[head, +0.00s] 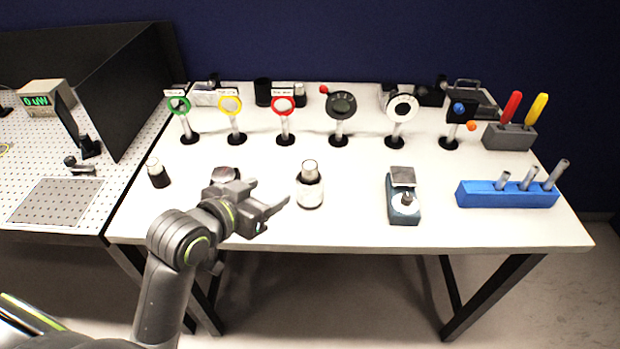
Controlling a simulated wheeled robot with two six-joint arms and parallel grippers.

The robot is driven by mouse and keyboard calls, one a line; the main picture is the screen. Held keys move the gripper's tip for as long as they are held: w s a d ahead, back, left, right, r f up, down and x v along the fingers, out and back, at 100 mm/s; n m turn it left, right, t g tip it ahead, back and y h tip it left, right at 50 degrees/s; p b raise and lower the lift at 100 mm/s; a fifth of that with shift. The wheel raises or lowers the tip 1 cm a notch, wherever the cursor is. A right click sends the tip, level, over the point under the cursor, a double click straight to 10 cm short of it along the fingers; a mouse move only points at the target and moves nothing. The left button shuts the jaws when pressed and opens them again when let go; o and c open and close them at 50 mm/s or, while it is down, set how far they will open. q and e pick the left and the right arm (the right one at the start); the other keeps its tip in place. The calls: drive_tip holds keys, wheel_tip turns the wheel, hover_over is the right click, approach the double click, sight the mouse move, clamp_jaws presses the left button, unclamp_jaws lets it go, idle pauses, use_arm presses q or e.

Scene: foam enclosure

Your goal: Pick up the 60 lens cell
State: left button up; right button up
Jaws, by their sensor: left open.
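Three ring-shaped lens cells stand upright on posts along the back of the white table: a green one (179,104), a yellow one (230,105) and a red one (283,104). Each has a small label above it, too small to read, so I cannot tell which is the 60 lens cell. My left gripper (272,199) is open and empty near the table's front edge. It is in front of the three cells and apart from them, left of a white bottle with a metallic cap (310,186). My right gripper is not in view.
More posts hold a dark disc (341,105) and a white-faced disc (402,107). A small bottle (157,173) stands left, a grey-blue device (403,198) right of centre. A blue block (507,196) holds metal posts. A black panel (124,85) borders the left. The table between the rows is mostly clear.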

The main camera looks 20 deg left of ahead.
sight(304, 169)
use_arm(q)
drive_tip(key=x, duration=0.3)
drive_tip(key=b+x, duration=0.1)
drive_tip(key=x, duration=0.3)
drive_tip(key=r+b+x, duration=0.1)
drive_tip(key=x, duration=0.2)
drive_tip(key=shift+w+d+f, duration=0.1)
drive_tip(key=shift+w+d, duration=0.3)
drive_tip(key=shift+w, duration=0.15)
drive_tip(key=shift+w+f, duration=0.25)
drive_tip(key=shift+w, duration=0.25)
drive_tip(key=shift+w+d, duration=0.3)
drive_tip(key=shift+w, duration=0.1)
drive_tip(key=x, duration=0.2)
drive_tip(key=p+x, duration=0.1)
drive_tip(key=shift+w+d+r, duration=0.15)
drive_tip(key=shift+d+r, duration=0.05)
drive_tip(key=shift+d, duration=0.1)
drive_tip(key=shift+w+d+f, duration=0.1)
drive_tip(key=shift+w+f, duration=0.15)
drive_tip(key=shift+w, duration=0.3)
